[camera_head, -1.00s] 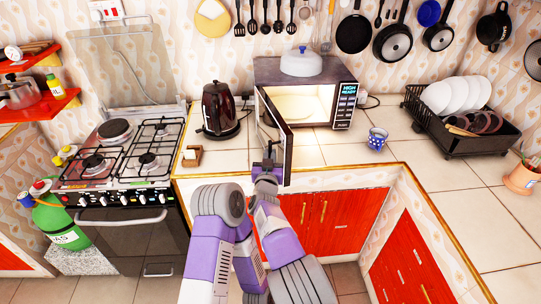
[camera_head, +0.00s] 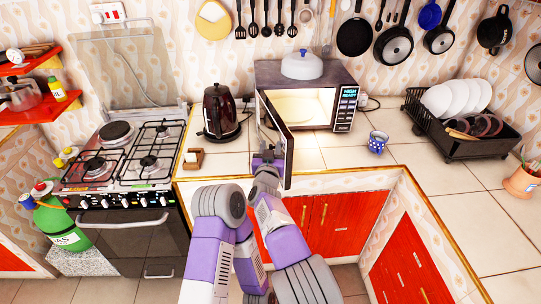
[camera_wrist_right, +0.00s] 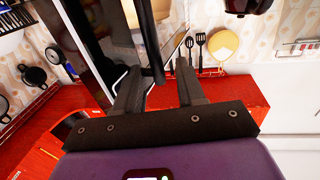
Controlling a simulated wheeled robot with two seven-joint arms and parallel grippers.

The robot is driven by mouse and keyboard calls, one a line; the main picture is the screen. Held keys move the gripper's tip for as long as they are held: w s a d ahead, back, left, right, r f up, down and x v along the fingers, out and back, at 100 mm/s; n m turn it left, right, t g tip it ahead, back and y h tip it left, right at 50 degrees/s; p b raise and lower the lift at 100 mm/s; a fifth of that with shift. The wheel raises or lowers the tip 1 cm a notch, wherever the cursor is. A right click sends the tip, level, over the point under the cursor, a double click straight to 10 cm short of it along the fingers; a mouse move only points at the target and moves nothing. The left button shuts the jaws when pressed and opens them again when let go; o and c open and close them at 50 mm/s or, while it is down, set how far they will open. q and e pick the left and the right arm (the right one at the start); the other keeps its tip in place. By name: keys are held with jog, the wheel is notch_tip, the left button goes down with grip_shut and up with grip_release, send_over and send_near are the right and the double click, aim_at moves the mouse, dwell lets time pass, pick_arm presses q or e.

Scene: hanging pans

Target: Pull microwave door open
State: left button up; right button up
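The microwave (camera_head: 325,110) stands on the counter with a lit interior and a lit panel at its right. Its door (camera_head: 278,128) is hinged at the left and stands wide open, swung out toward me. My right gripper (camera_head: 266,156) is at the near end of the door, on its outer side. In the right wrist view the fingers of my right gripper (camera_wrist_right: 160,85) are apart, with the dark bar of the door handle (camera_wrist_right: 154,45) between them. Gaps show beside the bar, so it does not look clamped. My left gripper is not in view.
A dark kettle (camera_head: 219,112) and a small wooden holder (camera_head: 193,158) stand left of the door. A dish rack (camera_head: 460,145) is farther right.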

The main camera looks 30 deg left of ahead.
notch_tip(320, 180, up, 6)
jog(key=shift+f+p, duration=0.25)
jog(key=shift+p, duration=0.45)
jog(key=shift+f, duration=0.1)
